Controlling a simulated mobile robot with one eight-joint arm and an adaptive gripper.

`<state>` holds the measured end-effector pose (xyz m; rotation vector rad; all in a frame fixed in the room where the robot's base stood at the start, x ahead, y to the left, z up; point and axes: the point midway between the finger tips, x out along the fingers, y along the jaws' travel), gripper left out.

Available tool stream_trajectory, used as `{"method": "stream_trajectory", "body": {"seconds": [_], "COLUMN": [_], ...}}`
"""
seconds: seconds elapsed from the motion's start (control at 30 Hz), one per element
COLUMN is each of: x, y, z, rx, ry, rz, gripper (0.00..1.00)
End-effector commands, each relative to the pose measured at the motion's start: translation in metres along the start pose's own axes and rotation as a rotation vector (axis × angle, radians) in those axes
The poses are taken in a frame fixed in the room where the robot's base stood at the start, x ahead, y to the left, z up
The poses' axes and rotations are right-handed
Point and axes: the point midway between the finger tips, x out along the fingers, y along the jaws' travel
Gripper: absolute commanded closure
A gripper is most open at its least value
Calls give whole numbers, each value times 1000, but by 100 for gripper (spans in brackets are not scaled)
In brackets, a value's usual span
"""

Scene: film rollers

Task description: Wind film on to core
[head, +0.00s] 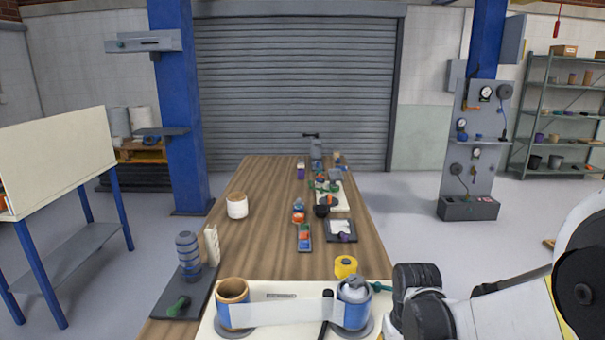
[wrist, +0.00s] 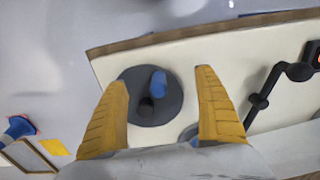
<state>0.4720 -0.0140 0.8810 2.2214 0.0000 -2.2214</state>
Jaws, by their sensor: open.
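A brown-rimmed core (head: 233,290) with a blue band stands on the left of the white board (head: 264,291). A blue-banded roller (head: 354,305) with a grey-white top stands on the right, on a grey round base. A pale film strip (head: 290,313) spans from one to the other. My gripper (wrist: 162,75) is open, its two yellow fingers apart with nothing seen between their tips. Beyond them in the wrist view is a dark grey disc (wrist: 139,116) with a blue piece (wrist: 158,83) and a dark knob (wrist: 146,107). Which roller this disc belongs to, I cannot tell.
A dark jointed handle (wrist: 262,101) is right of the fingers in the wrist view. A yellow roll (head: 346,266) sits behind the right roller. A dark tray (head: 181,294) with a green-handled tool lies at left. The wooden table's (head: 262,235) middle-left is mostly clear.

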Motion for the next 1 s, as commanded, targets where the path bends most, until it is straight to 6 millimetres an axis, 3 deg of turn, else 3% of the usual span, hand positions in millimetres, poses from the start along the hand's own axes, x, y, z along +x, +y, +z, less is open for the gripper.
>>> {"method": "stream_trajectory", "body": {"seconds": [0.8,1.0], "x": [-65,-71], "y": [0,0], "z": [0,0], "rx": [0,0], "ry": [0,0], "rz": [0,0], "gripper": [19,19]}}
